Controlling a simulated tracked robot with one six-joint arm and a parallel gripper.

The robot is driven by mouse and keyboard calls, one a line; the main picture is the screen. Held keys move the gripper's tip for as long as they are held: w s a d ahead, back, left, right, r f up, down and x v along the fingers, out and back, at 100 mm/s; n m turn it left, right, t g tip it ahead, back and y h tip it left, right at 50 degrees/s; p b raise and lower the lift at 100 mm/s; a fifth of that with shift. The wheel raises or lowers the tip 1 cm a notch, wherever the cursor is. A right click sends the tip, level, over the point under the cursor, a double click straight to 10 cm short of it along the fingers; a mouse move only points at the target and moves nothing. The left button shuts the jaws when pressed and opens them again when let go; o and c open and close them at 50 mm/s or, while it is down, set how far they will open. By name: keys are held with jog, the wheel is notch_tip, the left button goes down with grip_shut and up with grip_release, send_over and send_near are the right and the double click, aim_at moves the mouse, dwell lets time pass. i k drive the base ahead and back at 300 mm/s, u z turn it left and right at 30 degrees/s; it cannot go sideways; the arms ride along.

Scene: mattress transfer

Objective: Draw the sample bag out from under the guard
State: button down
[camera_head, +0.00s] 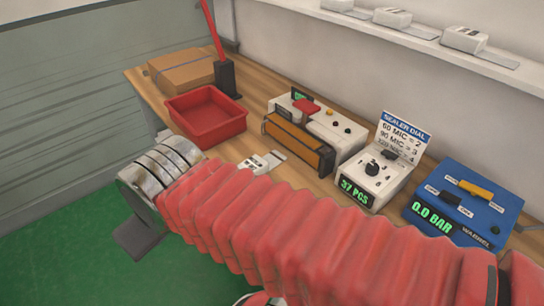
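A cream sealing machine (345,140) stands on the wooden bench, with a red block on top. An orange-brown panel in a dark frame (298,145) runs along its front and looks like the guard. I cannot make out a sample bag under it. My arm in its red ribbed sleeve crosses the foreground below the machine. Its silver end is at the left, off the bench's front edge. A dark plate there, possibly part of my gripper (138,238), hangs over the green floor. The fingers cannot be made out, nor whether they hold anything.
A red tray (207,113), a cardboard box (181,71) and a dark stand with a red lever (226,78) are at left. A small white item (256,163) lies before the machine. The sealer dial unit (380,170) and blue 0.0 BAR box (465,203) stand right.

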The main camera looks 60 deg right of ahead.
aim_at(260, 165)
jog(key=z, duration=0.05)
jog(key=k, duration=0.1)
jog(key=z, duration=0.2)
jog(key=i, duration=1)
jog(key=u, duration=0.05)
